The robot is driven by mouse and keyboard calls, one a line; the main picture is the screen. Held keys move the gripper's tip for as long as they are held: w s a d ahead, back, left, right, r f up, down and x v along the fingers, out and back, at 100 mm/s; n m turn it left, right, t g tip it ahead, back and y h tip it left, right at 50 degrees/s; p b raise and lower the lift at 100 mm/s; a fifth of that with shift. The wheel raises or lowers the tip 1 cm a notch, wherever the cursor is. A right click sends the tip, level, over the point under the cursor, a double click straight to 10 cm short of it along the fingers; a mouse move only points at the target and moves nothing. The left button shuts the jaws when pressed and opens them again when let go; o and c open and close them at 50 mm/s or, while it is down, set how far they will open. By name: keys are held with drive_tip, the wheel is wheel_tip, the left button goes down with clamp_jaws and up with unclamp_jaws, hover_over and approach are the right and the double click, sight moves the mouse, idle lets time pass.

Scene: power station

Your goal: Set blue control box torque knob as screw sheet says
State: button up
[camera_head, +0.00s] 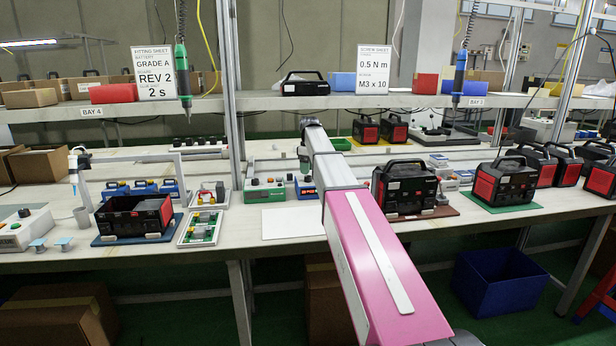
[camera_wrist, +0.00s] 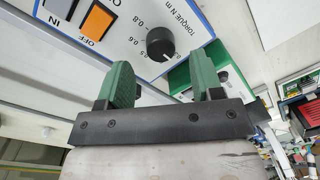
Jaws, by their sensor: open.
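The screw sheet (camera_head: 373,70) hangs above the shelf and reads 0.5 N m, M3 x 10. The blue control box (camera_head: 305,189) stands on the bench, partly hidden by my arm. In the wrist view its white panel with a blue edge (camera_wrist: 205,20) fills the top. Its black torque knob (camera_wrist: 160,43) sits beside a printed scale with 0.5, 0.6 and 0.8 marks; I cannot tell for sure where the knob points. My gripper (camera_wrist: 163,70) is open, with green fingers apart and nothing between them. The knob shows just beyond the gap between the fingertips.
An orange OFF switch (camera_wrist: 99,20) is on the same panel. A green control box (camera_head: 264,189) stands left of the blue one. A fitting sheet (camera_head: 154,73) hangs further left. A white sheet (camera_head: 292,222) lies on the bench in front; black-and-red units (camera_head: 405,187) stand to the right.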

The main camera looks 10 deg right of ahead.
sight(308, 179)
drive_tip(key=shift+s+f, duration=0.1)
drive_tip(key=shift+f, duration=1.7)
drive_tip(key=c, duration=0.9)
